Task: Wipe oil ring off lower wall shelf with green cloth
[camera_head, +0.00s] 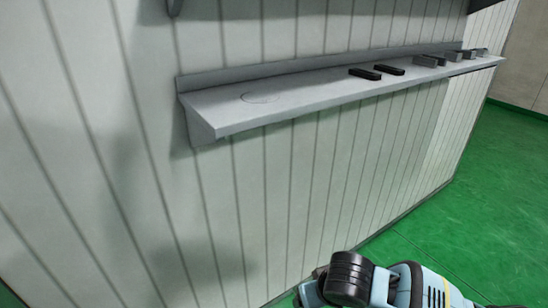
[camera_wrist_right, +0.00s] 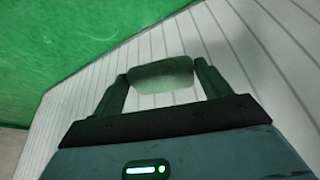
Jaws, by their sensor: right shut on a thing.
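The lower wall shelf (camera_head: 315,88) is a long grey ledge on the panelled wall in the head view. A faint thin oil ring (camera_head: 260,98) lies on its top near the left end. In the right wrist view my right gripper (camera_wrist_right: 161,80) is shut on a dull green cloth (camera_wrist_right: 160,72), which spans between its two fingers. The cloth is away from the shelf, with wall panels and green floor behind it. The head view shows part of my right arm at the bottom, but not the gripper or cloth. My left gripper is in neither view.
Two black bars (camera_head: 365,74) lie on the shelf right of the ring, and several grey blocks (camera_head: 430,60) stand farther right. The shelf around the ring is clear. The panelled wall (camera_head: 300,180) below is bare, with open green floor (camera_head: 460,230) at right.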

